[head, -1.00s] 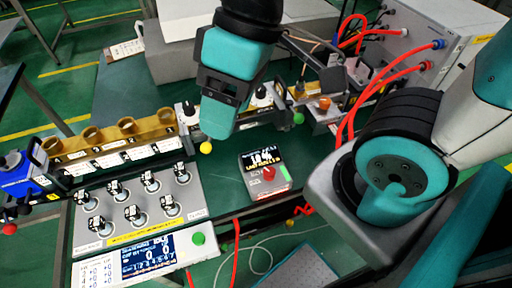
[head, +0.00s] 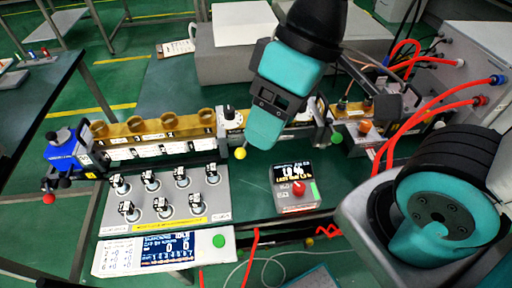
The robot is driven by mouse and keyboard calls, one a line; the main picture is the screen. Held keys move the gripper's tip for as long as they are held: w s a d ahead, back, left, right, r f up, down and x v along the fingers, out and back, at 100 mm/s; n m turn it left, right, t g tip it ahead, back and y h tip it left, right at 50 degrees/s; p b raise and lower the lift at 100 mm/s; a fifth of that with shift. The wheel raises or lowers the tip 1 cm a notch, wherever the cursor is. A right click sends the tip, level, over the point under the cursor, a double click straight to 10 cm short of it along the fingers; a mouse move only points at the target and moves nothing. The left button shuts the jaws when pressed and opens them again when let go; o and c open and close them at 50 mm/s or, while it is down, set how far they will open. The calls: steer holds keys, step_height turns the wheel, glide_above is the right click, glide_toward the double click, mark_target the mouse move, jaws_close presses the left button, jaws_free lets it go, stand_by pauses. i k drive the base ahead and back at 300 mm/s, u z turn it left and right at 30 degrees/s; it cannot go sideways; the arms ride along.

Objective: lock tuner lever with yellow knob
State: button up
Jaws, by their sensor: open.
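The yellow knob (head: 239,153) shows as a small ball at the front edge of the brass waveguide assembly, below a white tuner block with a black dial (head: 230,117). Its lever is too small to make out clearly. My gripper (head: 262,132) is a teal and black body pointing down, just right of the yellow knob in the picture. It appears apart from the knob. Its fingertips are seen from behind and the gap between them is hidden. A green knob (head: 336,138) sits further right on the same assembly, and a red knob (head: 49,198) at the left end.
A panel with several black-and-white knobs (head: 165,200) lies in front of the assembly. A display board (head: 165,250) is below it. A small meter box with a red button (head: 297,188) stands right of the panel. Red hoses (head: 425,118) run to a white cabinet at right.

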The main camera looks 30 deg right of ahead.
mark_target(240, 153)
steer(key=z, duration=1.75)
steer(key=k, duration=0.95)
steer(key=u, duration=1.65)
steer(key=i, duration=0.5)
steer(key=u, duration=0.05)
